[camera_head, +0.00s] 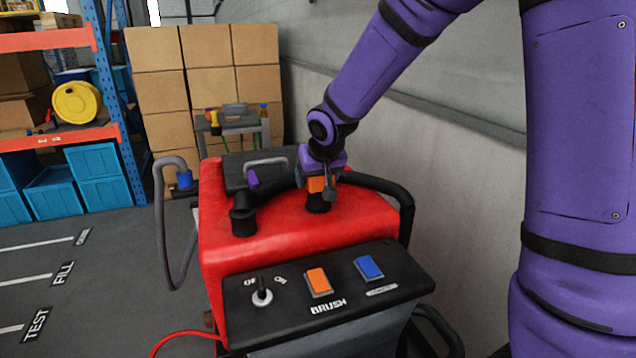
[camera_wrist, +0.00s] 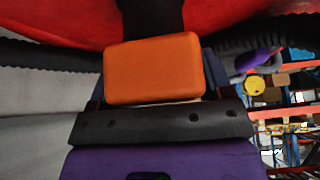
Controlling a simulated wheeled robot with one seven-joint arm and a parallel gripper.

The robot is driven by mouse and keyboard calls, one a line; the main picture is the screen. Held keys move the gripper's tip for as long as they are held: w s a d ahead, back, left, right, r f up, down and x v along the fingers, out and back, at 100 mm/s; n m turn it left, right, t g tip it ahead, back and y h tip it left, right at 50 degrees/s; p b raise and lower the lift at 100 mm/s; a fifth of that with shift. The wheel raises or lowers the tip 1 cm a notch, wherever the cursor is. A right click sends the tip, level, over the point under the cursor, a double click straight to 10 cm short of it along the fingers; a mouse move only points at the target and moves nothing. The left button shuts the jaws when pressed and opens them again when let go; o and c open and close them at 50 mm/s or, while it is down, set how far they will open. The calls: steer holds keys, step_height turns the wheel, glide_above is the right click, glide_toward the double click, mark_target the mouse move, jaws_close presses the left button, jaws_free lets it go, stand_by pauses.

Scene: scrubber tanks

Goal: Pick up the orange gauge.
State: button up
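The orange gauge (camera_head: 317,184) sits on a black fitting on top of the red scrubber tank (camera_head: 275,232). In the wrist view the gauge (camera_wrist: 155,68) is a rounded orange block, close in front of my gripper, with the black fitting (camera_wrist: 150,16) beyond it. My gripper (camera_head: 322,183) is right at the gauge, pointing down from above. Dark blue-grey parts show on both sides of the gauge in the wrist view. Whether they press on it cannot be told. The gauge's back and lower part are hidden.
A second black fitting (camera_head: 243,216) with a hose stands left of the gauge. A black hose (camera_head: 385,188) curves along the right side. The control panel (camera_head: 325,290) is in front. Cardboard boxes (camera_head: 211,75) stand behind, and a grey wall (camera_head: 455,150) is to the right.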

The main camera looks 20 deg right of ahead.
steer(key=c, duration=0.5)
steer(key=shift+c, duration=0.2)
steer(key=shift+r, duration=0.5)
step_height(320, 180, up, 3)
steer(key=shift+s+a+f, duration=0.1)
steer(key=shift+a, duration=0.05)
steer(key=s+a+r, duration=0.4)
steer(key=s+a, duration=0.7)
steer(key=shift+s, duration=0.15)
steer(key=shift+r, duration=0.1)
